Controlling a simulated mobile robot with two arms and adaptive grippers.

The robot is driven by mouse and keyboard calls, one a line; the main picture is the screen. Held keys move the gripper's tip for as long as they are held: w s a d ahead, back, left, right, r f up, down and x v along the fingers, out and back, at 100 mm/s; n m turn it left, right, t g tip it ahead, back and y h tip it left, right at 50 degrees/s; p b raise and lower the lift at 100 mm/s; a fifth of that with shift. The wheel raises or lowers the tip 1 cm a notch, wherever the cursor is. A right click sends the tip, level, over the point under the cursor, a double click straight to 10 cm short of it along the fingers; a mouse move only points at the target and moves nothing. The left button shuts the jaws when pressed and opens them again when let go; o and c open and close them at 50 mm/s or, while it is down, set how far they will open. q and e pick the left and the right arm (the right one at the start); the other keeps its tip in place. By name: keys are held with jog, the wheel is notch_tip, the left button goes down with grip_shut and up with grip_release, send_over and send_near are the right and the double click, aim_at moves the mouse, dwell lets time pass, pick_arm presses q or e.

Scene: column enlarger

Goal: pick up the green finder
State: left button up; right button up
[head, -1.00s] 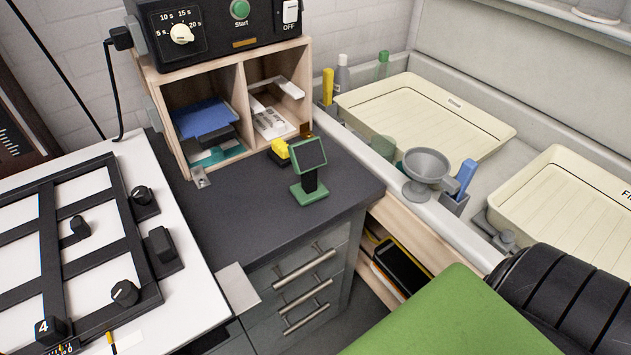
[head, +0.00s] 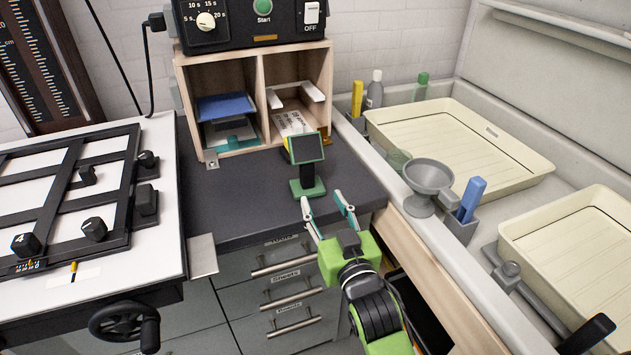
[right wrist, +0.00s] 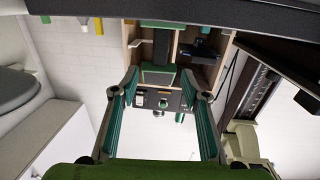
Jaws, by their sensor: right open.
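The green finder (head: 308,187) stands upright on the dark grey counter, near its front edge. It has a green base, a dark stem and a tilted green-framed dark head. My right gripper (head: 322,198) is open and empty, just in front of the finder and to its right, fingers pointing toward it. In the right wrist view, which is upside down, the finder (right wrist: 158,76) shows beyond and between the spread fingers (right wrist: 159,86). I see no contact. My left gripper is not in view.
A wooden cubby (head: 254,80) with papers stands behind, under a black timer box (head: 262,40). A grey funnel (head: 428,180) and cream trays (head: 470,145) are at the right. The grey counter (head: 235,205) is clear left of the finder.

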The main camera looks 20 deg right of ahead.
aim_at(309, 170)
jog(key=w, duration=0.5)
jog(key=w+p, duration=0.1)
jog(key=w, duration=0.2)
jog(key=shift+d+r, duration=0.3)
jog(key=shift+r, duration=0.05)
jog(key=shift+w, duration=0.35)
jog(key=w, duration=0.3)
jog(key=w+p, duration=0.1)
jog(key=w, duration=0.1)
jog(key=shift+f, duration=0.25)
jog(key=shift+s, duration=0.15)
grip_shut()
jog(key=shift+r, duration=0.2)
